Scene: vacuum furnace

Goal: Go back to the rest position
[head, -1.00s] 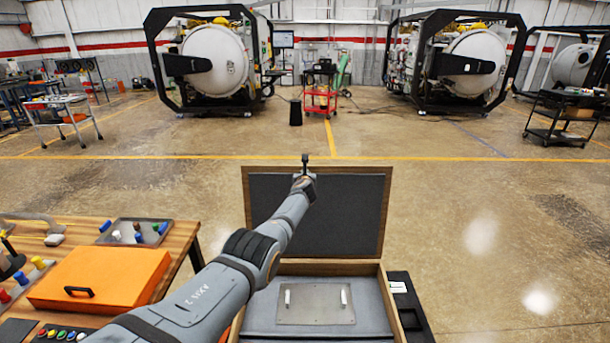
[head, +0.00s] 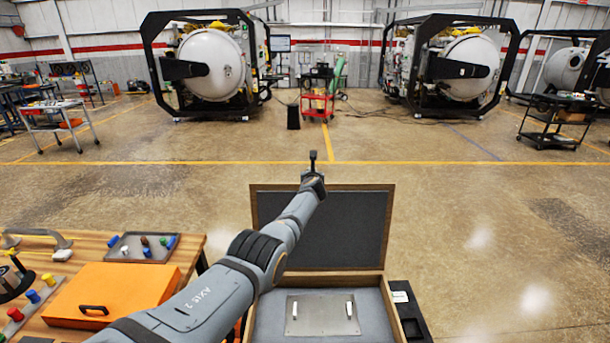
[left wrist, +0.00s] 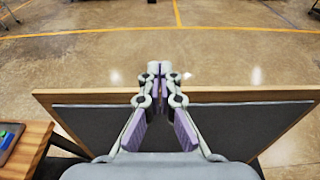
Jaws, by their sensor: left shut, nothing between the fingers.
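My left arm reaches forward from the lower left in the head view. Its gripper (head: 313,158) is raised just above the top edge of the open case lid (head: 345,225). In the left wrist view the gripper (left wrist: 160,70) has its fingertips together, with nothing between them. The lid's wooden top edge (left wrist: 70,96) lies behind the fingers there. My right gripper is in neither view.
The wooden case holds a metal plate (head: 320,318) with two white handles in grey foam. At left, a wooden table (head: 190,247) carries an orange box (head: 125,290) and a small tray (head: 122,248). Open floor lies beyond, with vacuum furnaces (head: 213,65) at the back.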

